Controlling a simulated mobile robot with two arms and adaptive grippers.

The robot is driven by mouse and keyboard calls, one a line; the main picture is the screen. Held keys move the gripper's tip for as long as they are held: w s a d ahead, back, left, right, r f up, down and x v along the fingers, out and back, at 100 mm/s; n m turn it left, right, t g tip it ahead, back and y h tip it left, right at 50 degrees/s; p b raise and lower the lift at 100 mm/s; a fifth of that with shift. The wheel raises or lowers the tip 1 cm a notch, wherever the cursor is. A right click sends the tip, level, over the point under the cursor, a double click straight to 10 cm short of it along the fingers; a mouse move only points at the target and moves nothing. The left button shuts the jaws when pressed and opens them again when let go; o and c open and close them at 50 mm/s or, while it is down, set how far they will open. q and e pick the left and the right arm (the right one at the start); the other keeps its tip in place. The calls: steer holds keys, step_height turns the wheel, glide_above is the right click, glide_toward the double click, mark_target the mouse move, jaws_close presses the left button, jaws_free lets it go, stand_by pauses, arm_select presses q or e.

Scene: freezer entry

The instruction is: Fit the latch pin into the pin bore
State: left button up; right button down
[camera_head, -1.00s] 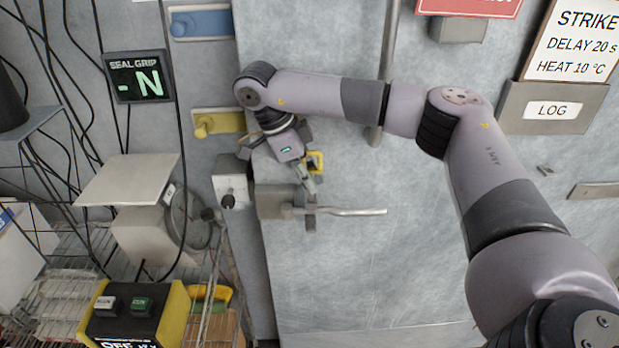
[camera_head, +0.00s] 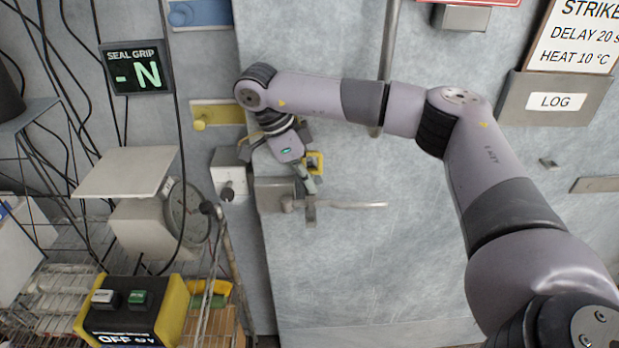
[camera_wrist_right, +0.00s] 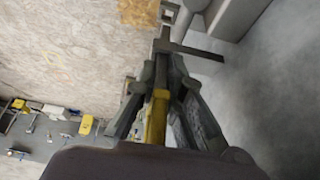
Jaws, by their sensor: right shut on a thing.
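My right gripper (camera_head: 304,172) is at the latch on the door's left edge, pointing down. It is shut on the latch pin, whose yellow handle (camera_head: 315,161) shows beside the fingers. In the right wrist view the yellow pin part (camera_wrist_right: 155,118) lies between the two dark fingers (camera_wrist_right: 160,95). The grey latch body (camera_head: 270,194) with its lever handle (camera_head: 350,205) is just below the gripper. The pin bore cannot be made out; the fingers and latch parts cover that area, so I cannot tell whether the pin tip touches it. My left gripper is not in view.
A grey box with a black knob (camera_head: 228,174) is left of the latch. A scale (camera_head: 150,228) and a yellow-black switch box (camera_head: 137,310) stand at lower left on wire shelving. A vertical bar (camera_head: 390,60) runs above my arm. The lower door is clear.

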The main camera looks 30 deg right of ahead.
stand_by(0.4)
arm_select(q)
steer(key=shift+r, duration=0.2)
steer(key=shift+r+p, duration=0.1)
steer(key=shift+p, duration=0.3)
stand_by(4.9)
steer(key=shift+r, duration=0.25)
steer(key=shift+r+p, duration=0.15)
steer(key=shift+p, duration=0.2)
stand_by(1.5)
